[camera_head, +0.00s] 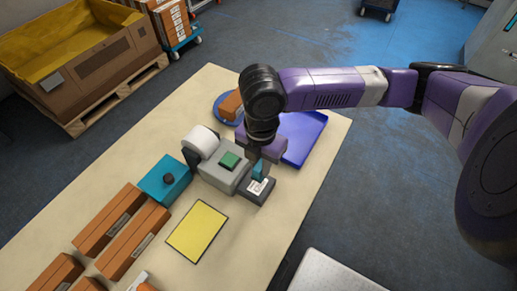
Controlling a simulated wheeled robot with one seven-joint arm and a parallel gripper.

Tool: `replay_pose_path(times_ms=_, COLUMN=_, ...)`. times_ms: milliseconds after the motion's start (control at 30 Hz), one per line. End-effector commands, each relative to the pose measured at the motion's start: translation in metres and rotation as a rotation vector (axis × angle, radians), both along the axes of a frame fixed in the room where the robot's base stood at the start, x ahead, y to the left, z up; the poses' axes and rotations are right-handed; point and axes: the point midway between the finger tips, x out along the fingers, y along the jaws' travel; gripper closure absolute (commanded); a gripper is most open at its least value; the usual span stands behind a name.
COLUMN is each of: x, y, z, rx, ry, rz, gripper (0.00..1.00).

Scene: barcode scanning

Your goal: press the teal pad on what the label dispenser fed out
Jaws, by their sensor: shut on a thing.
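The label dispenser (217,174) is a grey box with a white roll (200,141) at its back left and a green button (229,160) on top. A white printed label (258,186) lies on the dark plate (257,196) at its right side. My gripper (261,158) points down over this plate. It is shut on a piece whose teal pad (258,171) shows below it, right at the label's far edge. I cannot tell whether the pad touches the label. The upper part of the held piece is hidden by the gripper.
A teal box with a black knob (165,179) stands left of the dispenser. A yellow mat (197,232) lies in front. Several orange boxes (109,221) fill the table's left. A blue tray (305,137) and a blue round dish (221,105) with an orange box are behind.

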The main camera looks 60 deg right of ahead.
Motion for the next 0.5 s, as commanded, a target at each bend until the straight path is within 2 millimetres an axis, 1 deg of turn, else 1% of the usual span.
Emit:
replay_pose_path(times_ms=100, x=0.004, y=0.002, z=0.000, rx=0.000, ry=0.000, rz=-0.003, gripper=1.00)
replay_pose_path(times_ms=267, x=0.005, y=0.002, z=-0.006, rx=0.000, ry=0.000, rz=-0.007, gripper=1.00)
replay_pose_path(times_ms=500, x=0.005, y=0.002, z=-0.026, rx=0.000, ry=0.000, rz=-0.007, gripper=1.00)
